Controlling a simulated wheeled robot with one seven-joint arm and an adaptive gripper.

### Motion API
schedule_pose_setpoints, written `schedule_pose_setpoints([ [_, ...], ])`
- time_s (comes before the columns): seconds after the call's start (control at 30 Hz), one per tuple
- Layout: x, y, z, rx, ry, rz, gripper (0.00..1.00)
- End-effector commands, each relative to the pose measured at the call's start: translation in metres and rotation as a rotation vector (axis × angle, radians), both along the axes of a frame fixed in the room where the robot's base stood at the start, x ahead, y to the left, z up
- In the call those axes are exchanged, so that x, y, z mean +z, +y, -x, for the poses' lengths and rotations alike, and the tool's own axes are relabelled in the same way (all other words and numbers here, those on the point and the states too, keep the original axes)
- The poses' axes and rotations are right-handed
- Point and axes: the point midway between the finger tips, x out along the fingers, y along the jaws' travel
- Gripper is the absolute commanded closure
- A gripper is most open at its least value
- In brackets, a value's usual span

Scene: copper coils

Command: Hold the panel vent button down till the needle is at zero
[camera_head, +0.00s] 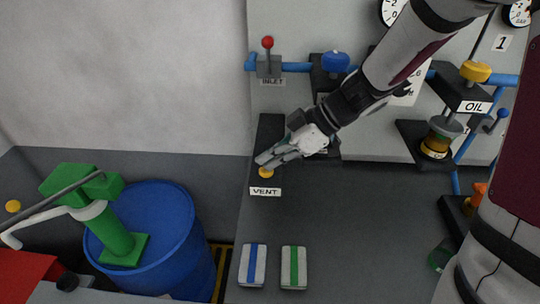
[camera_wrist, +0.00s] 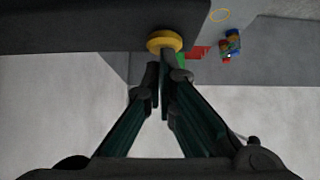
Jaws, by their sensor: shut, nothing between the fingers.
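The yellow vent button (camera_head: 266,172) sits on a dark box above a white VENT label (camera_head: 265,191). My gripper (camera_head: 262,160) is shut and empty, its fingertips right at the button and partly covering it. In the wrist view the button (camera_wrist: 165,41) is a yellow disc just beyond my closed fingertips (camera_wrist: 165,62). I cannot tell whether the tips touch it or whether it is pressed down. A white dial gauge (camera_head: 392,10) is cut off at the top edge, and a second gauge (camera_head: 519,13) is at the top right. Their needle readings are too small to tell.
A red-knobbed inlet lever (camera_head: 268,55) and a blue knob (camera_head: 335,62) are on the blue pipe above. An oil valve (camera_head: 475,72) is at right. A blue drum (camera_head: 155,235) with a green pump stands at left. Two striped blocks (camera_head: 253,265) (camera_head: 293,267) lie in front.

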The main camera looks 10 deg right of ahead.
Motion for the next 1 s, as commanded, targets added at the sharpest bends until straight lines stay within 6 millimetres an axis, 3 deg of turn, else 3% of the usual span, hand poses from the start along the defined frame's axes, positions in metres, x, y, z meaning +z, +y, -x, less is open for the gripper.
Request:
schedule_pose_setpoints([
  [0.3, -0.021, 0.000, -0.001, -0.001, 0.001, 0.003, 1.00],
  [1.0, -0.023, -0.001, 0.002, 0.001, 0.010, 0.006, 1.00],
])
